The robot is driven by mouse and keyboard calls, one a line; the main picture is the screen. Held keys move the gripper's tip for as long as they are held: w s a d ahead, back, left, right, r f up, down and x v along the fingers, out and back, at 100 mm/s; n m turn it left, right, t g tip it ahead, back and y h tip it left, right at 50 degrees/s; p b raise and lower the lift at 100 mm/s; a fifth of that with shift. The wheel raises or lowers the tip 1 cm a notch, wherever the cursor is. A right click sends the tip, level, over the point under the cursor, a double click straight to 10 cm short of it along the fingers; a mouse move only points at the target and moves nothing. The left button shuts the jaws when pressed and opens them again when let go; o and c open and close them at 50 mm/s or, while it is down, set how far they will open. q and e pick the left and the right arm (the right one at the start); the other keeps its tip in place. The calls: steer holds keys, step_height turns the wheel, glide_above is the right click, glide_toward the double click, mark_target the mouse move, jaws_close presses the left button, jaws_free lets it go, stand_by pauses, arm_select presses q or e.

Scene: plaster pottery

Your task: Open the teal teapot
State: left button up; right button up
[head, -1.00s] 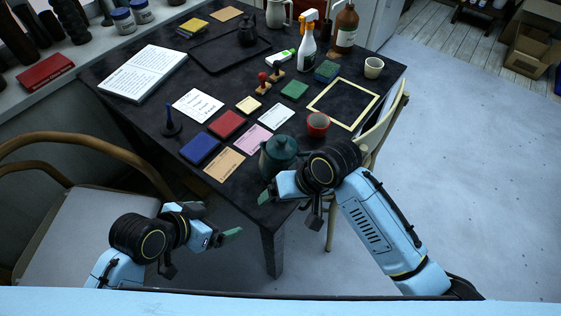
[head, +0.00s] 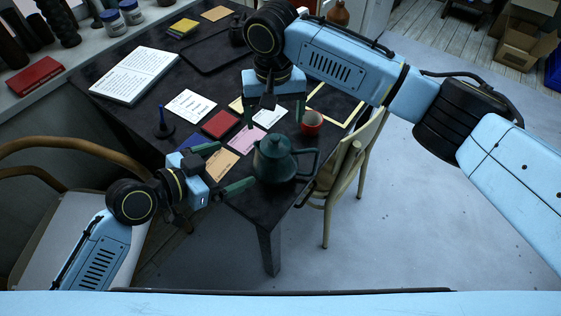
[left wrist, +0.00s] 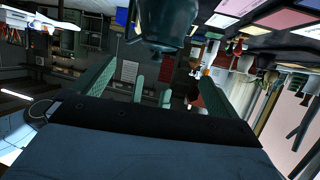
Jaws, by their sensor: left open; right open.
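The teal teapot (head: 275,163) stands near the front corner of the dark table, with its lid on and its handle to the right. My left gripper (head: 234,166) is open just left of the teapot, with no teapot part visible between its fingers. The left wrist view shows the dark teapot (left wrist: 163,25) at the top, beyond the open fingers (left wrist: 155,85). My right gripper (head: 273,115) is open and empty, fingers pointing down, just above the lid knob (head: 274,135) in the head view. Its height over the lid is hard to tell.
A wooden chair (head: 345,170) stands at the table's right edge. My right arm hides much of the table's back.

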mark_target(276, 137)
arm_select(q)
steer(key=x, duration=1.2)
steer(key=shift+d+f, duration=0.1)
steer(key=shift+f, duration=0.05)
steer(key=c, duration=1.4)
steer(key=shift+c, duration=0.2)
arm_select(e)
steer(key=shift+c, duration=0.7)
steer(key=shift+s+a+r+n, duration=0.15)
steer(key=shift+s+r+n, duration=0.2)
steer(key=shift+n, duration=0.35)
steer(key=shift+c, duration=0.7)
steer(key=f+n, duration=0.1)
steer(key=f, duration=0.1)
steer(key=f+n+t, duration=0.1)
steer(key=f, duration=0.2)
steer(key=f+n+y, duration=0.1)
steer(key=f, duration=0.2)
steer(key=shift+w+f+n, duration=0.15)
steer(key=shift+w+n, duration=0.2)
steer(key=shift+n, duration=0.05)
steer(key=shift+c, duration=0.4)
